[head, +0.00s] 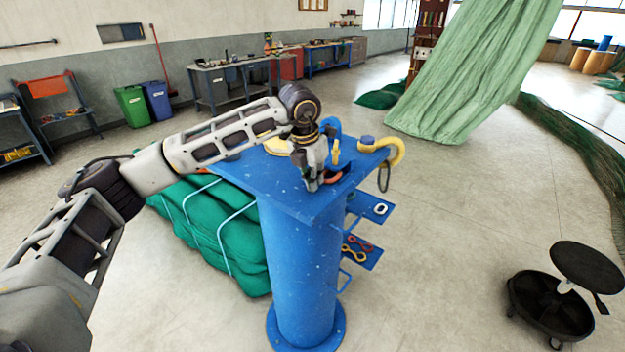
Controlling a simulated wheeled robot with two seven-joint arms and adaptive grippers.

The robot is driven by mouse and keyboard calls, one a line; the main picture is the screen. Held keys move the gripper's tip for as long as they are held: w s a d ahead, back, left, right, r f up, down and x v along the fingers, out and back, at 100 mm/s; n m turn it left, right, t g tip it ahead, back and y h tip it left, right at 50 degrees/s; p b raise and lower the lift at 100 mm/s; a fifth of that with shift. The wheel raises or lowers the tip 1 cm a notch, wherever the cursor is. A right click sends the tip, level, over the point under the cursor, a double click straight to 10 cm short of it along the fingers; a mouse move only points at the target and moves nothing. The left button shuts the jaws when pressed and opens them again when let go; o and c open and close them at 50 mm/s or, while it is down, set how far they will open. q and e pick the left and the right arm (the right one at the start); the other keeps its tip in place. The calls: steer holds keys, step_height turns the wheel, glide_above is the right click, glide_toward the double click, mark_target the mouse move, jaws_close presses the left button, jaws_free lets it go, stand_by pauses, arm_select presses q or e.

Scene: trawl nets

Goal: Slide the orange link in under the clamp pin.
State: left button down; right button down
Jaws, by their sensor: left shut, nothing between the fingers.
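My left gripper (314,184) is shut and empty, pointing down over the front of the blue post's top plate (290,190). An orange-red link (333,178) lies on the plate just right of the fingertips and is partly hidden by the gripper. I cannot tell whether the fingers touch it. A small upright yellow piece (336,151), perhaps the clamp pin, stands just behind the link, beside a blue curved part (331,127). I cannot tell whether any of the link is under it. My right gripper is not in view.
A yellow hook (398,150) with a dark hanging ring (383,178) juts from the plate's right side. Lower blue shelves hold a white link (381,209) and red and yellow links (352,252). Green bundles (215,230) lie left. A black stool (585,268) stands right on open floor.

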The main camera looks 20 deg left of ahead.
arm_select(q)
steer(key=shift+w, duration=0.1)
steer(key=shift+w+d+b, duration=0.2)
steer(key=shift+w+b, duration=0.05)
steer(key=shift+w, duration=0.2)
steer(key=shift+w+d+b, duration=0.2)
steer(key=shift+w, duration=0.25)
steer(key=shift+f, duration=0.1)
